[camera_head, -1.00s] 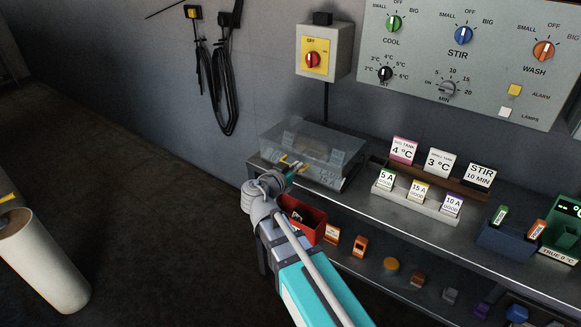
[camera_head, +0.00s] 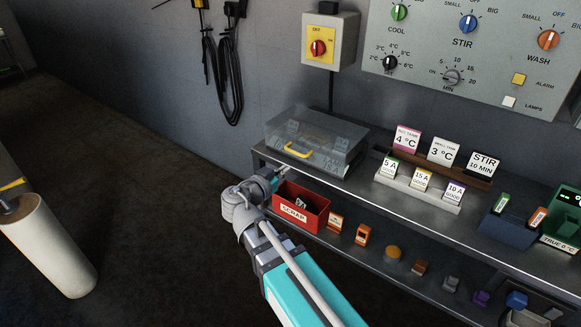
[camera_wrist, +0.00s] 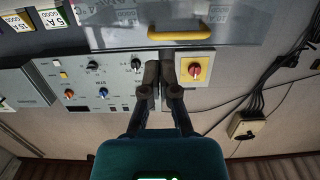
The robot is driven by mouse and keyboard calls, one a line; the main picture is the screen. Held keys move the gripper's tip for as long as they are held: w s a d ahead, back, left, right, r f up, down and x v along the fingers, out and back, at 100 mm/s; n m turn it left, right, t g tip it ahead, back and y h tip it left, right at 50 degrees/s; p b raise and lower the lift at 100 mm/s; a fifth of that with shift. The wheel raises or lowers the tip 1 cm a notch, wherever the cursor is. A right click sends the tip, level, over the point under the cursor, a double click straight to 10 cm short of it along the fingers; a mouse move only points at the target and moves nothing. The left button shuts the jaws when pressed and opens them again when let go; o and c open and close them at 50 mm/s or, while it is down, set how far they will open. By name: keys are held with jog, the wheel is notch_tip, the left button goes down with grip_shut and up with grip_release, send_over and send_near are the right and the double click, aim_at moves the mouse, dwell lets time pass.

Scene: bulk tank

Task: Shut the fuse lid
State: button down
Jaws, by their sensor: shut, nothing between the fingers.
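The fuse box's clear lid (camera_head: 335,128) lies over the box at the left end of the shelf, and looks down and level. Its yellow handle (camera_head: 298,150) is at the front edge. Labels show through the clear plastic. In the wrist view the lid (camera_wrist: 120,22) and yellow handle (camera_wrist: 180,34) show at the top. My gripper (camera_head: 284,172) is in front of and below the handle, apart from it. Its fingers (camera_wrist: 165,65) are together and empty. Whether the lid's edge is fully seated is too small to tell.
Fuse holders (camera_head: 418,190) and label cards stand right of the box. A red-knobbed switch box (camera_head: 328,42) hangs on the wall behind.

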jog(key=shift+s+a, duration=0.4)
jog(key=shift+s, duration=0.1)
jog(key=shift+f, duration=0.1)
jog(key=s+d+f+n+g+y, duration=0.25)
jog(key=d+f+g, duration=0.55)
jog(key=d, duration=0.4)
jog(key=s+d+f+n+g+y, duration=0.5)
jog(key=s+d+f+y, duration=0.1)
jog(key=s+f+y, duration=0.25)
notch_tip(320, 180, up, 29)
jog(key=h+p, duration=0.1)
jog(key=p, duration=2.7)
jog(key=shift+s, duration=0.2)
jog(key=shift+f, duration=0.15)
